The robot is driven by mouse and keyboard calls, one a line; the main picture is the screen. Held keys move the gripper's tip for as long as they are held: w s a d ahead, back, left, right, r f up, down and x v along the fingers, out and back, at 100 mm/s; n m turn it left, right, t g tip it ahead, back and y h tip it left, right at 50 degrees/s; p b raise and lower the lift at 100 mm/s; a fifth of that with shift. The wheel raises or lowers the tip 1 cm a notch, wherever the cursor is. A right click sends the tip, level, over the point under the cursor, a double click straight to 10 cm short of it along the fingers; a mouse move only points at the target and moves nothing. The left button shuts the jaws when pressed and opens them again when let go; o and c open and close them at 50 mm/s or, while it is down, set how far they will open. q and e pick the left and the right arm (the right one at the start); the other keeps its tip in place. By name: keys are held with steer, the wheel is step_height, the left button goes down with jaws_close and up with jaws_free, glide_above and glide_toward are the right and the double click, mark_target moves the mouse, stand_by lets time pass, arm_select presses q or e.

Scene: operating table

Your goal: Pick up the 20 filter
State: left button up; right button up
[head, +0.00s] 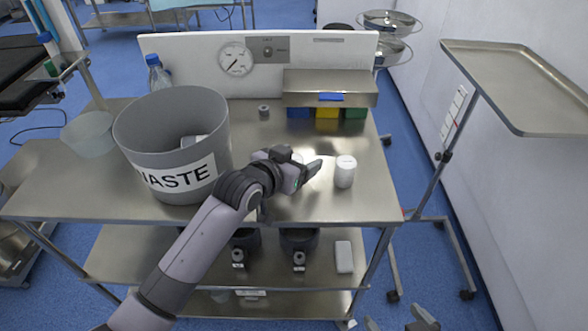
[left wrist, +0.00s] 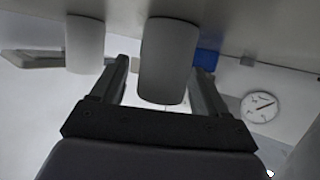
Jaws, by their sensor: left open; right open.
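My left gripper (head: 308,168) is open low over the table top in the head view. In the left wrist view, which is upside down, a pale cylinder (left wrist: 168,60) stands between its open fingers (left wrist: 165,85), with gaps at the sides. In the head view the gripper mostly hides that cylinder. A second white cylinder (head: 345,172) stands upright to the right of the gripper; it seems to be the other cylinder (left wrist: 85,44) in the left wrist view. I cannot read a number on either. My right gripper (head: 400,322) is open and empty at the bottom edge.
A large grey waste bin (head: 135,142) stands left of the gripper. A steel shelf (head: 335,82) over coloured bins (head: 327,112) stands at the back, near a gauge (head: 235,60). A steel tray stand (head: 520,85) is at the right. The table's front right is clear.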

arm_select(q)
steer(key=c, duration=1)
steer(key=shift+c, duration=0.2)
steer(key=shift+r, duration=0.1)
